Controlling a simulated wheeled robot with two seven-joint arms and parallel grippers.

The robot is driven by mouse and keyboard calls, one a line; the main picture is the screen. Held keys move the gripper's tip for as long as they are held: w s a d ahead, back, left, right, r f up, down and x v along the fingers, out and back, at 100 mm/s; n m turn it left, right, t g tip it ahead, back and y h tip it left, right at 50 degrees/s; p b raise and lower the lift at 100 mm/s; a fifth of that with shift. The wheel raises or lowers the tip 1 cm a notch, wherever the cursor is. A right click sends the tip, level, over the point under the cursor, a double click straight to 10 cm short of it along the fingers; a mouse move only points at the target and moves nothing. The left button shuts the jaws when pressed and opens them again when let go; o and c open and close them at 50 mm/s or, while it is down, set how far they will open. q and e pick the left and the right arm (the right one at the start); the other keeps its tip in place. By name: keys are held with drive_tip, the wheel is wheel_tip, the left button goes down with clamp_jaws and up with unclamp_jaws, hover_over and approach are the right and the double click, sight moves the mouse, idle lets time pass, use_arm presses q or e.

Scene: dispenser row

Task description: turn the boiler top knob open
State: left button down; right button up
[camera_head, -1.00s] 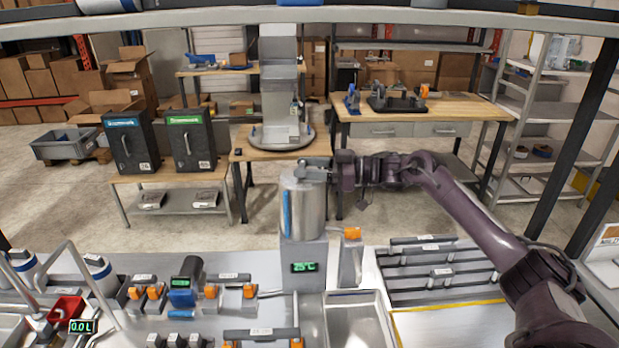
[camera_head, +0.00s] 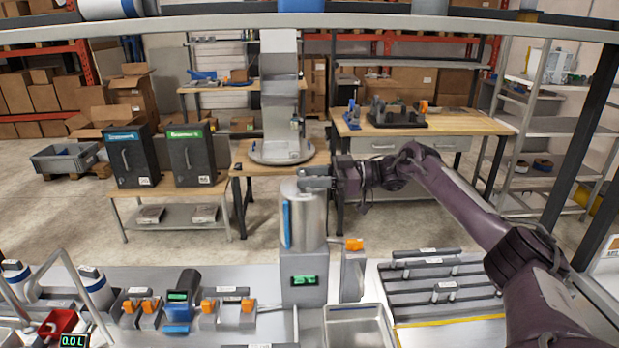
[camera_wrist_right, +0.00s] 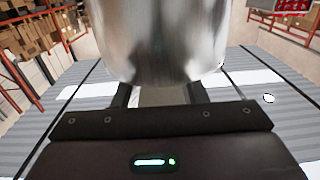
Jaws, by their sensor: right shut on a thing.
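The boiler (camera_head: 303,222) is an upright silver cylinder with a blue strip, on a grey base with a green display (camera_head: 303,281). My right gripper (camera_head: 318,180) reaches in from the right at the top of the boiler. It is shut on the grey top knob (camera_head: 306,184), which its fingers partly hide. In the right wrist view the boiler's shiny wall (camera_wrist_right: 158,40) fills the upper middle, just beyond my two dark fingers (camera_wrist_right: 160,95). The knob's exact turn angle is too small to tell. My left gripper is out of view.
A dispenser with an orange part (camera_head: 354,245) stands right of the boiler. A metal basin (camera_head: 358,310) lies in front, and a grey rack (camera_head: 436,278) is at right. Several orange-marked dispensers and a blue one (camera_head: 180,300) stand left. A shelf rail crosses the top.

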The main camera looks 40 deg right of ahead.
drive_tip(key=o, duration=1)
drive_tip(key=b+v, duration=0.3)
drive_tip(key=v, duration=0.4)
drive_tip(key=shift+s+d, duration=0.2)
drive_tip(key=shift+d, duration=0.1)
drive_tip(key=shift+f, duration=0.1)
